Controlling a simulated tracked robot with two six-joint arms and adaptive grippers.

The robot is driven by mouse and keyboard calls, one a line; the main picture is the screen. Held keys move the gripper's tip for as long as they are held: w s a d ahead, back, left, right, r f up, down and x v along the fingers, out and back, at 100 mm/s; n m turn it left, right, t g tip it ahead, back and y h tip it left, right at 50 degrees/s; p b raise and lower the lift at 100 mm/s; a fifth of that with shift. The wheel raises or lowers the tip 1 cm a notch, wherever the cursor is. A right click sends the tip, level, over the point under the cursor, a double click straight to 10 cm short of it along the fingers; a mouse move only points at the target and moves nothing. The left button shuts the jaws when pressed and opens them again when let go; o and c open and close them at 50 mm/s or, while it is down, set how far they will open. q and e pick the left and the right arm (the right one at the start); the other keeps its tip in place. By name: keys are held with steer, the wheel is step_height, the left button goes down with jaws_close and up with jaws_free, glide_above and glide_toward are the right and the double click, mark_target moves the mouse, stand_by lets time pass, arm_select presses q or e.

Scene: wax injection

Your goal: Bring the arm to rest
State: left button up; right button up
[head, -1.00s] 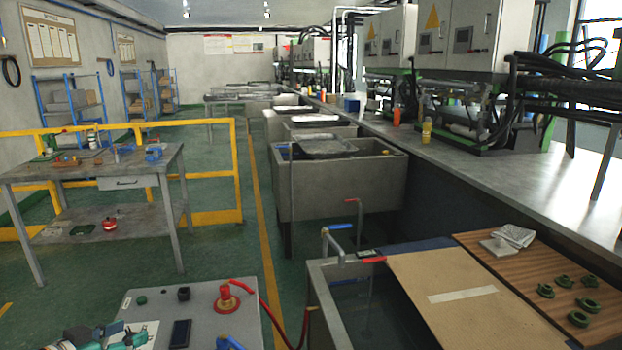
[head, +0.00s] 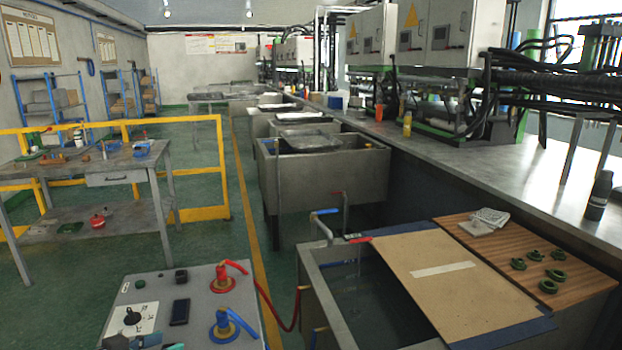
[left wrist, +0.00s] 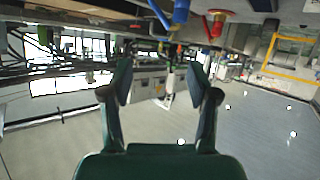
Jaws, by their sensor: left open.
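My left gripper (left wrist: 160,85) shows in the left wrist view with its two dark green fingers spread apart and nothing between them. My right gripper is in neither view.
A grey panel (head: 140,305) with red (head: 222,280) and blue (head: 222,325) valves stands at the bottom left. A sink (head: 335,295), partly covered by a brown board (head: 445,305), is to its right. Green rings (head: 547,286) lie on a wooden board (head: 490,236). Green floor (head: 200,240) is open behind.

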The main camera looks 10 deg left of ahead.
arm_select(q)
steer(key=w+d+f+n+g+h+b, duration=0.2)
steer(key=d+f+n+g+h+b, duration=0.3)
steer(key=d+f, duration=1.85)
steer(key=s+d+f+m+g+y+b, duration=0.1)
steer(key=s+d+f+g+y+b, duration=0.15)
steer(key=s+d+f, duration=0.45)
steer(key=s+a+f+n+g+y, duration=0.1)
steer(key=s+f+g, duration=0.1)
steer(key=s+f, duration=0.35)
steer(key=s+a+f+g+y, duration=0.1)
steer(key=s+f+g+y, duration=0.15)
steer(key=s, duration=0.55)
step_height(320, 180, up, 13)
steer(key=p, duration=1.3)
steer(key=shift+w+h+p, duration=0.15)
steer(key=shift+h+p, duration=0.15)
